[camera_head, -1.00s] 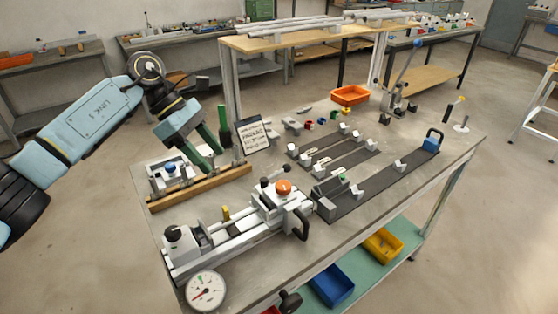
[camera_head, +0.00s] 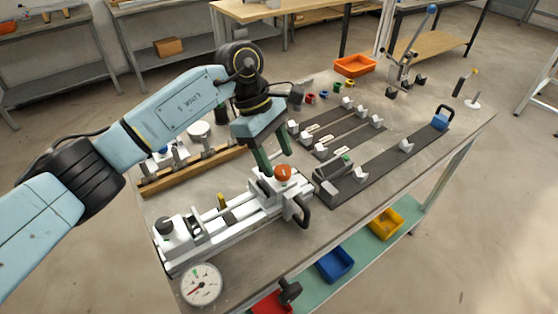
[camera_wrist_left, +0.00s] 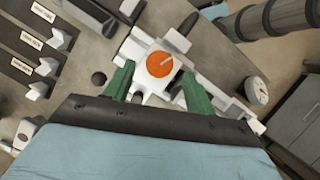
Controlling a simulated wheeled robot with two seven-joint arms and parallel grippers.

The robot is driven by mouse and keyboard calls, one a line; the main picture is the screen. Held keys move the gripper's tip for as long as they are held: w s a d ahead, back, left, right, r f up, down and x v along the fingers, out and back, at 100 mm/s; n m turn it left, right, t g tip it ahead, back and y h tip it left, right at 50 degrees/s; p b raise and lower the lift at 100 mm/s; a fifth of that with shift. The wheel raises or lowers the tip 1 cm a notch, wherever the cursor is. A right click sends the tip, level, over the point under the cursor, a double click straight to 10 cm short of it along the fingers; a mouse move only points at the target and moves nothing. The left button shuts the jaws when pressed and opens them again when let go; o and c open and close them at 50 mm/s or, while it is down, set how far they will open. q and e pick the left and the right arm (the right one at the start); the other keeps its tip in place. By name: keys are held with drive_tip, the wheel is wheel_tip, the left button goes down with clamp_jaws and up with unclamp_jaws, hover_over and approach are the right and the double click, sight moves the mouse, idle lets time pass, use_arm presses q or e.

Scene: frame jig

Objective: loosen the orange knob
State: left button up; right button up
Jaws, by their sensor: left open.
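The orange knob (camera_head: 283,173) sits on top of the white carriage of the clamping jig (camera_head: 215,235). In the left wrist view the knob (camera_wrist_left: 160,64) is a round orange disc with a pale pointer line, between and beyond the fingertips. My left gripper (camera_head: 279,165) points down just above and behind the knob in the head view. Its two green fingers (camera_wrist_left: 158,85) are spread apart with nothing between them. Whether a finger touches the carriage cannot be told. My right gripper is not in view.
A black handle (camera_head: 302,212) stands at the carriage's right side. A dial gauge (camera_head: 201,285) lies at the bench's front left. Dark rails with white blocks (camera_head: 385,165) lie to the right. An orange bin (camera_head: 354,65) stands at the back.

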sight(283, 174)
use_arm(q)
drive_tip(key=shift+s+d+f, duration=0.1)
drive_tip(key=shift+d+f, duration=0.1)
drive_tip(key=shift+f, duration=0.35)
drive_tip(key=shift+d+f, duration=0.2)
drive_tip(key=shift+f, duration=0.35)
drive_tip(key=shift+c, duration=0.6)
drive_tip(key=c, duration=0.8)
drive_tip(key=shift+c, duration=0.2)
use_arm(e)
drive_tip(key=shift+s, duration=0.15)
